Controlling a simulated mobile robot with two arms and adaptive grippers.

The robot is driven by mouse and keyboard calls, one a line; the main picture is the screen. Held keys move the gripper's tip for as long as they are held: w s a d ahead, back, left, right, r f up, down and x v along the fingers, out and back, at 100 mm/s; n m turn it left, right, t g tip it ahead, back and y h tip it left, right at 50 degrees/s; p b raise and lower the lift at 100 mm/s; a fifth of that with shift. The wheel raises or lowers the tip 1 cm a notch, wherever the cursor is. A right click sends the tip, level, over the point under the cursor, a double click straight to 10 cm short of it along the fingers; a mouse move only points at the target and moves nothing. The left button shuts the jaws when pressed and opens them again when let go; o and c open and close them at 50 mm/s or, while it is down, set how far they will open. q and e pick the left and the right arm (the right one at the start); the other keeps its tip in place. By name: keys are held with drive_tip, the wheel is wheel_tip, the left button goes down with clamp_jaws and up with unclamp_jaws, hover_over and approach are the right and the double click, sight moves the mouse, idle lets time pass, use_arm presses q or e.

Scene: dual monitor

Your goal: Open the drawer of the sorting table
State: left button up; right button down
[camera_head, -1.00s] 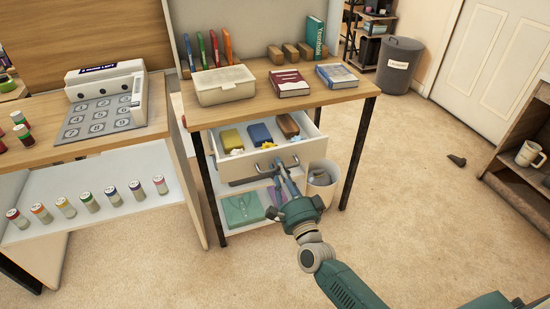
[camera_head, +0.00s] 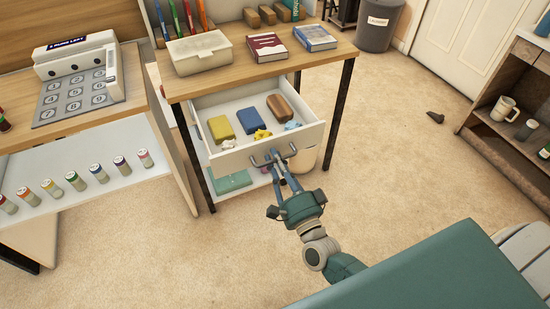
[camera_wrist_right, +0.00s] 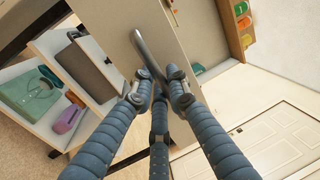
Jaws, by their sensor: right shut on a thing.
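The white drawer (camera_head: 305,138) of the sorting table (camera_head: 255,76) is pulled out. Inside it are a yellow block (camera_head: 221,128), a blue block (camera_head: 248,121), a brown block (camera_head: 278,108) and small crumpled yellow and pale blue bits. My right gripper (camera_head: 277,163) is at the drawer front, shut on the curved metal handle (camera_head: 285,153). In the right wrist view the fingers (camera_wrist_right: 157,88) close around the handle bar (camera_wrist_right: 150,52). My left gripper is not in view.
A beige box (camera_head: 200,53), a red book (camera_head: 266,46) and a blue book (camera_head: 315,38) lie on the tabletop. A bin (camera_head: 304,158) stands under the drawer. A second table with several small jars is at left.

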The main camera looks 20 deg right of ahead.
drive_tip(key=c, duration=1.7)
unclamp_jaws()
drive_tip(key=shift+c, duration=0.2)
drive_tip(key=s+f, duration=0.2)
drive_tip(key=s, duration=0.9)
drive_tip(key=shift+s+d, duration=0.25)
drive_tip(key=shift+s, duration=0.15)
drive_tip(key=shift+f, duration=0.15)
